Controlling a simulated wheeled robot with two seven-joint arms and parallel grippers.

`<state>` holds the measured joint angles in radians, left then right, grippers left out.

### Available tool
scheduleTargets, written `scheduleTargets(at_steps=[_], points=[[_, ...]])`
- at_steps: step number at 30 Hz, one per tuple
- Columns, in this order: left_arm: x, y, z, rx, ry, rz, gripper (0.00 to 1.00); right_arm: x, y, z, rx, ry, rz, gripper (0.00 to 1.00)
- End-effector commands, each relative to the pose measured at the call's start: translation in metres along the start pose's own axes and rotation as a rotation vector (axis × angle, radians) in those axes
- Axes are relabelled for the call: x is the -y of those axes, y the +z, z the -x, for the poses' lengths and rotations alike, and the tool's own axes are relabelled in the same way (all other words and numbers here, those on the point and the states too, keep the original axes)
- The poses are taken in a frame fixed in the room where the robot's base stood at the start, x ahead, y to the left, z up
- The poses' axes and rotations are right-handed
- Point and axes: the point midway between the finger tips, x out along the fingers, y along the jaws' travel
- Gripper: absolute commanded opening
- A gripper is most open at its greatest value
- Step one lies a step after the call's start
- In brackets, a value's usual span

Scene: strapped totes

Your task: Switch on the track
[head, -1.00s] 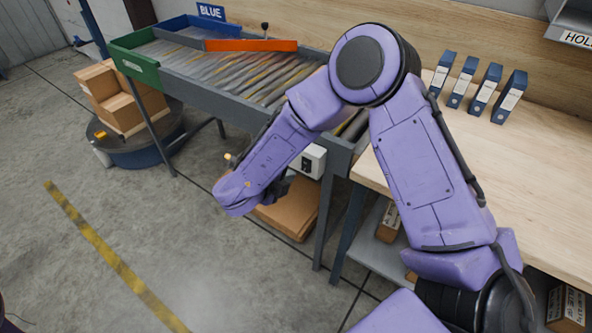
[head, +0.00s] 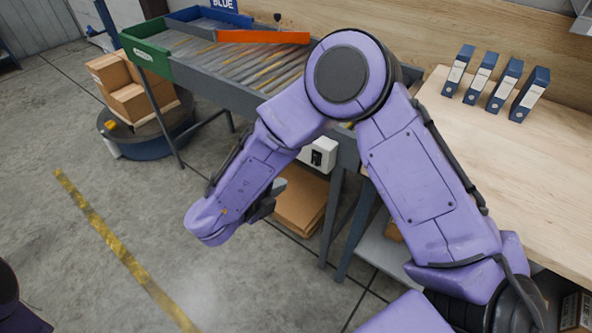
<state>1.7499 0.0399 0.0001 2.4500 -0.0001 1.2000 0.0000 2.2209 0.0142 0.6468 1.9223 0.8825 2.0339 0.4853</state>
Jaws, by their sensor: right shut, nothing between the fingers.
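The roller track (head: 250,62) runs from the back left toward the workbench, with a green end plate, a blue tray and an orange bar on it. A white switch box (head: 319,154) with a dark rocker is mounted on the side of the track's frame near its right end. My right gripper (head: 268,197) is shut and empty, partly hidden behind my purple wrist. It is below and left of the switch box and appears apart from it. My left gripper is out of view.
The wooden workbench (head: 440,125) on the right carries several blue binders (head: 490,83). A brown carton (head: 300,200) lies under the track. Stacked boxes (head: 135,90) stand on a round blue base (head: 150,140) at left. The floor with the yellow line (head: 115,240) is open.

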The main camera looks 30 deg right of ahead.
Motion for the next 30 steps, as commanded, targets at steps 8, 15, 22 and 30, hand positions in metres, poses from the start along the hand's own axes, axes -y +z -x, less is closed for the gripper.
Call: scheduleTargets(at_steps=[8, 15, 22, 30], points=[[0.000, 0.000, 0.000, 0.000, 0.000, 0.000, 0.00, -0.003, 0.000, 0.000, 0.002, -0.014, -0.004, 0.00], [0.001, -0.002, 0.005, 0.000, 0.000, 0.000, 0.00, -0.001, -0.001, -0.024, -0.003, -0.012, -0.004, 0.00], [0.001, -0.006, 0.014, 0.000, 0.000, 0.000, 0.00, 0.000, -0.001, -0.074, -0.003, -0.012, -0.003, 0.00], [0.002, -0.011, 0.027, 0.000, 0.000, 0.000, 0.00, 0.008, -0.001, -0.123, 0.000, -0.013, -0.004, 0.00]])
